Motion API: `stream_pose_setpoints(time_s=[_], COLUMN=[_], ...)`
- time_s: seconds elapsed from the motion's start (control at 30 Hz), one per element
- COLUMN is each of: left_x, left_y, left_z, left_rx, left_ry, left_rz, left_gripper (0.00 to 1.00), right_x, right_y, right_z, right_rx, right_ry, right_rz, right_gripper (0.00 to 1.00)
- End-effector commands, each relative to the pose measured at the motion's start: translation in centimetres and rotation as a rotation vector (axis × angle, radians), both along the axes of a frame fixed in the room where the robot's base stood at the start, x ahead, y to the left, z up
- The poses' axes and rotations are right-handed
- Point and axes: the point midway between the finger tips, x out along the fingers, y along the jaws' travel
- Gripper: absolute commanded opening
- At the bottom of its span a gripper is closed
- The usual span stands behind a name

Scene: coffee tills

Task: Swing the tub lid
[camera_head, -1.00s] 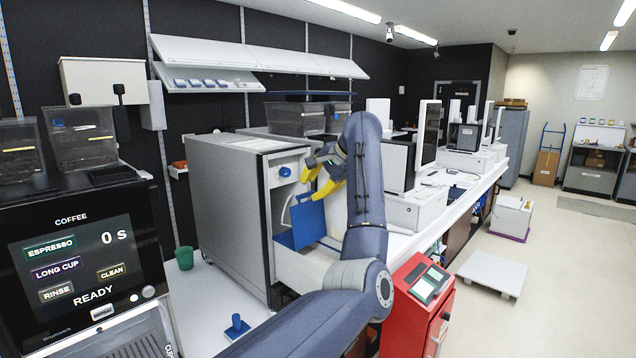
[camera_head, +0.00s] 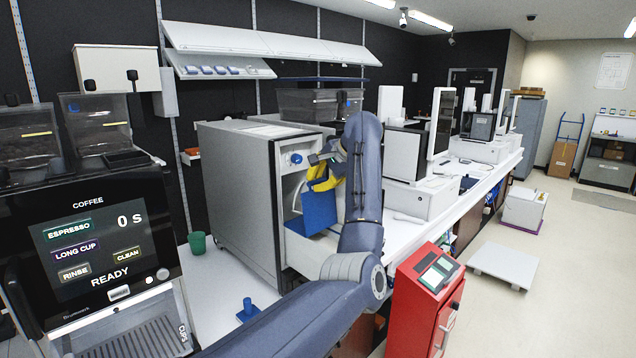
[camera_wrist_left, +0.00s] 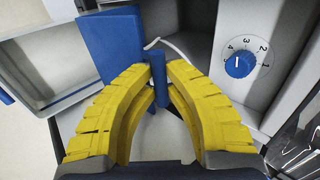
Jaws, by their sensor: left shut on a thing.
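The blue lid (camera_head: 319,212) is a flat panel, standing steeply tilted beside the right side of the grey machine. It also shows in the left wrist view (camera_wrist_left: 108,45), with a narrow blue tab (camera_wrist_left: 158,82) at its edge. My left gripper (camera_head: 322,180) has yellow fingers at the lid's top edge. In the left wrist view the fingers (camera_wrist_left: 157,75) are shut on the blue tab. The tub under the lid is mostly hidden behind the lid and my arm. My right gripper is not in view.
A blue numbered dial (camera_wrist_left: 240,64) on the grey machine (camera_head: 240,195) sits close to the fingers. The coffee machine (camera_head: 95,245), a green cup (camera_head: 197,243) and a blue tamper-like object (camera_head: 247,310) are at left. A red cabinet (camera_head: 425,300) stands right of my arm.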

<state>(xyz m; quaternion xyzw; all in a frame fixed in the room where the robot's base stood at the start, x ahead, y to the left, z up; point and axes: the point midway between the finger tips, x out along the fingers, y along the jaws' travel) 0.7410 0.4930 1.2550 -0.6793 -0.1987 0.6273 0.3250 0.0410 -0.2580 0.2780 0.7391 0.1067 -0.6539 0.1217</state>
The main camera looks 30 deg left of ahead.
Motion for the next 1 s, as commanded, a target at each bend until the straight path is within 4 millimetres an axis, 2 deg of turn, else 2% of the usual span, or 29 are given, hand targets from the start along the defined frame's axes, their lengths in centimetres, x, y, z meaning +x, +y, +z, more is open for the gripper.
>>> stream_pose_setpoints(time_s=[0.27,0.6,1.0], left_x=[-0.2,-0.7,-0.7], left_y=[-1.0,-3.6,-3.8], left_z=[-0.4,-0.3,-0.3], left_rx=[-0.004,-0.005,-0.005], left_ry=[0.004,0.005,0.005], left_rz=[0.001,0.000,0.001], left_gripper=[0.00,0.00,0.00], right_x=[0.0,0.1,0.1], right_y=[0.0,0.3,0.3], right_z=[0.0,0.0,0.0], right_rx=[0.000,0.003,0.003], right_ry=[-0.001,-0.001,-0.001], right_rz=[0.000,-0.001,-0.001], right_gripper=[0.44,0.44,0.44])
